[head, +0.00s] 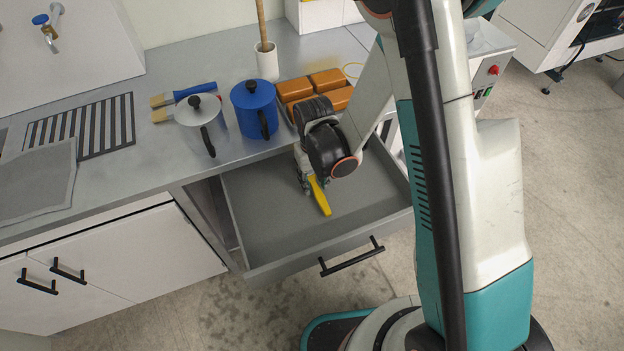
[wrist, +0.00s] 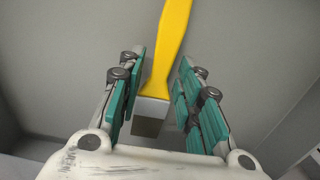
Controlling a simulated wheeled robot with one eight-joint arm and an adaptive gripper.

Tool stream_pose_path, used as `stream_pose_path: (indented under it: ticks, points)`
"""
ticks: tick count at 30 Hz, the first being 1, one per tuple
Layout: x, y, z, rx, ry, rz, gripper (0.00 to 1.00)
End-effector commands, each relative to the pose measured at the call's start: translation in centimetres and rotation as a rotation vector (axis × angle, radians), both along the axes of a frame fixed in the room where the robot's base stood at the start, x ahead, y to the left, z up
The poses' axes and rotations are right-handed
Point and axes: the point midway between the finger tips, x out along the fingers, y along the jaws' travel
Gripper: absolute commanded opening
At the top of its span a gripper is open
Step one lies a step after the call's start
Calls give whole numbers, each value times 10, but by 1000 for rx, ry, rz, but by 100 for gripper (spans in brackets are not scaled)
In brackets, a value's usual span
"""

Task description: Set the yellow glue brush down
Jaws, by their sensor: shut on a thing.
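The yellow glue brush (head: 319,197) is inside the open drawer (head: 262,231), its handle pointing toward the drawer front. My gripper (head: 304,181) reaches down into the drawer and is shut on the brush. In the wrist view, the yellow handle (wrist: 172,45) runs up and away from between the teal finger pads of my gripper (wrist: 160,78). A grey metal ferrule and dark bristle end sit low between the fingers. I cannot tell whether the brush touches the drawer floor.
The rest of the drawer looks empty.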

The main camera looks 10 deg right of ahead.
Motion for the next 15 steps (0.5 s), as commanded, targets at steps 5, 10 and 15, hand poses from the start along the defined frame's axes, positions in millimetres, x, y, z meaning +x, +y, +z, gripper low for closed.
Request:
stream_pose_path:
  ticks: [5,10,15]
  points:
    - [13,4,-14,0,0,0,4]
    - [12,3,-12,0,0,0,4]
    - [12,3,-15,0,0,0,4]
